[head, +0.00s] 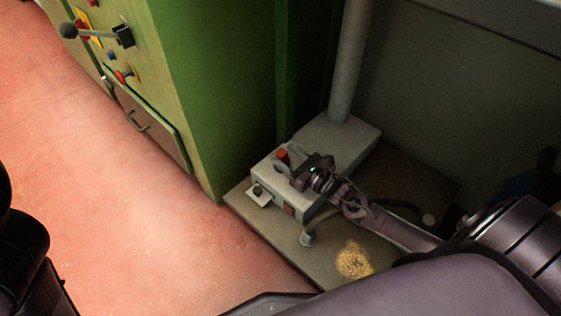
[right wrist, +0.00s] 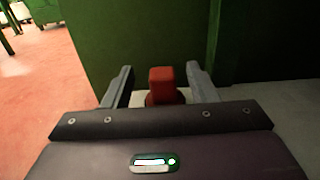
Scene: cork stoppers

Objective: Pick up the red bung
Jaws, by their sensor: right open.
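The red bung (head: 282,155) stands on top of a grey box-shaped unit (head: 262,173) near the green cabinet. My right gripper (head: 285,158) is open at the bung, its fingers pointing toward the cabinet. In the right wrist view the bung (right wrist: 161,84) stands upright between the two grey fingers (right wrist: 158,86), with a visible gap on each side. Its lower part is wider and partly hidden by the gripper body. My left gripper is not seen; only dark parts of my left arm show at the left edge.
The green cabinet (head: 220,100) with levers and knobs rises just beyond the unit. A grey vertical pipe (head: 349,60) stands behind. A small plate with a dark knob (head: 259,194) is at the unit's front. A yellowish granular patch (head: 353,260) lies on the base board. The red floor is open at left.

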